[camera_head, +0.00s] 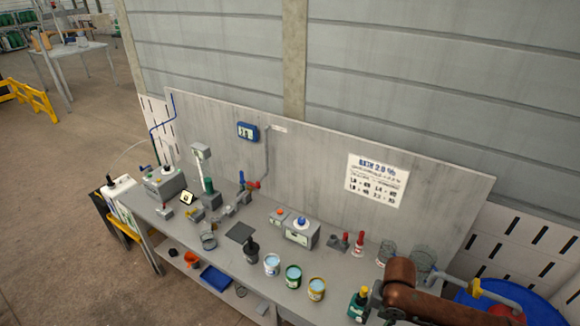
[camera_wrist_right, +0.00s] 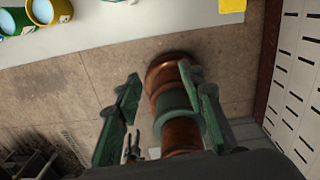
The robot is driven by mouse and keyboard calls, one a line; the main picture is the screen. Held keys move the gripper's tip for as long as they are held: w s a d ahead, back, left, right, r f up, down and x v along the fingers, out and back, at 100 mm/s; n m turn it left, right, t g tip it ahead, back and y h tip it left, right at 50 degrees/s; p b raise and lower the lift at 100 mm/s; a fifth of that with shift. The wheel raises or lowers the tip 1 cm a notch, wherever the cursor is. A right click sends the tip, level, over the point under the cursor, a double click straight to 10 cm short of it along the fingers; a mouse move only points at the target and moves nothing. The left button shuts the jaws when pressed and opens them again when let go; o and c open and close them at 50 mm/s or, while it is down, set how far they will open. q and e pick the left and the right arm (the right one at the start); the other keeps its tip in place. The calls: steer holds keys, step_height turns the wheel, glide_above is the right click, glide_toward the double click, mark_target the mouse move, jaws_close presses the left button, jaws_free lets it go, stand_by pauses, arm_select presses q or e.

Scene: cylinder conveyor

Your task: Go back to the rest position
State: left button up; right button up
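My right gripper (camera_wrist_right: 160,78) shows in the right wrist view with its two green fingers spread apart. Nothing is visibly held between them. A copper and green rounded part, which looks like my own body, shows behind and between the fingers. In the head view my copper-coloured arm link comes in at the bottom right, over the right end of the workbench (camera_head: 245,268); the right gripper itself is not visible there. My left arm and gripper are in neither view.
Near the arm stand a dark green bottle (camera_head: 359,304) with a yellow cap and wire baskets (camera_head: 387,252). Several open cans, including a green one (camera_head: 292,277), line the front edge. A blue drum (camera_head: 520,300) stands at the right.

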steer(key=s+a+f+m+t+y, duration=0.25)
steer(key=a+f+m, duration=0.35)
steer(key=a+m, duration=0.4)
steer(key=s+d+f+m+t+h, duration=0.1)
steer(key=s+d+f+m+h, duration=0.15)
steer(key=s+d+m, duration=0.65)
steer(key=s+d+f+m+h, duration=0.1)
steer(key=s+d+f+m, duration=0.3)
steer(key=s+d+m, duration=0.5)
step_height(320, 180, down, 37)
steer(key=w+m+g+b, duration=0.1)
steer(key=m+b, duration=0.1)
steer(key=b, duration=0.7)
arm_select(q)
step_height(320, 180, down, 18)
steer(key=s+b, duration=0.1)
steer(key=b, duration=0.8)
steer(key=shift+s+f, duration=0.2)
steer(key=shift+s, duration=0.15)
arm_select(e)
steer(key=s+f+g, duration=0.1)
steer(key=s+f, duration=0.9)
steer(key=f, duration=0.4)
steer(key=s+f, duration=1)
steer(key=f, duration=0.4)
steer(key=shift+a+f+n+g+y, duration=0.2)
steer(key=shift+f+n+g+y, duration=0.05)
steer(key=shift+n+g+y, duration=0.1)
